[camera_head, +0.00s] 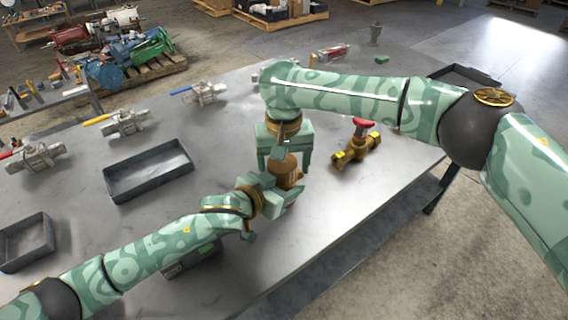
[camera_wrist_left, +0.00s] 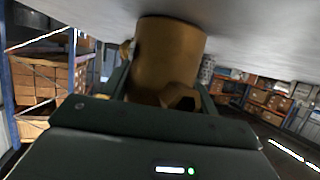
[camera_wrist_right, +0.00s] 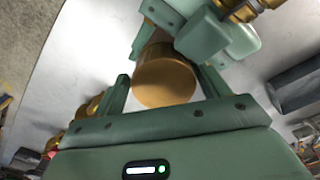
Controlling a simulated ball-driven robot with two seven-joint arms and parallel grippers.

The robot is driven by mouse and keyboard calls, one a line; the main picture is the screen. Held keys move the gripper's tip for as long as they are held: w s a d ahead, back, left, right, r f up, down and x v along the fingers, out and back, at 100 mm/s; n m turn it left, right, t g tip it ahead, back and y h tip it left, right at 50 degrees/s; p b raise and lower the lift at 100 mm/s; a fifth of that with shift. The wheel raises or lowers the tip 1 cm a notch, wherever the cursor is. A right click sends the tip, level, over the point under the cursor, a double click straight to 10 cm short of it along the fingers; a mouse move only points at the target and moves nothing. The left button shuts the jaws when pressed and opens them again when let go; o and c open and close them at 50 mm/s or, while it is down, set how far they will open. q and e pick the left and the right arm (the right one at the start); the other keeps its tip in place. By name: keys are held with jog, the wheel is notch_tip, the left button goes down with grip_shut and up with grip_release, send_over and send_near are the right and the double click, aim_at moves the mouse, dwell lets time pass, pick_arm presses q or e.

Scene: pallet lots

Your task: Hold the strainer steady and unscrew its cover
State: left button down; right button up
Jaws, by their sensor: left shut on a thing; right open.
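The brass strainer (camera_head: 287,172) is near the middle of the table in the head view, partly hidden by both grippers. My left gripper (camera_head: 279,187) is shut on it from the lower left. In the left wrist view the strainer (camera_wrist_left: 168,50) is a brown cylinder with a hexagonal part between the fingers. My right gripper (camera_head: 285,155) is open above the strainer, pointing down, with a finger on each side. In the right wrist view the round brown end (camera_wrist_right: 165,82) of the strainer lies between the spread fingers, with gaps visible. I cannot tell the cover's thread state.
A brass valve with a red handle (camera_head: 357,143) stands just right of the grippers. Dark trays (camera_head: 148,171) (camera_head: 27,242) and several lever valves (camera_head: 124,123) are on the left. Bare table lies between the trays and the strainer.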

pick_arm(q)
jog(key=shift+d, duration=0.1)
pick_arm(e)
jog(key=r, duration=0.4)
jog(key=shift+s+a+r, duration=0.1)
jog(key=shift+a, duration=0.1)
jog(key=shift+r, duration=0.25)
jog(key=shift+c, duration=0.5)
notch_tip(320, 180, up, 3)
jog(key=m, duration=0.2)
jog(key=shift+d+m, duration=0.1)
jog(key=shift+m, duration=0.6)
notch_tip(320, 180, down, 8)
jog(key=shift+r, duration=0.15)
jog(key=c, duration=1)
jog(key=n, duration=0.3)
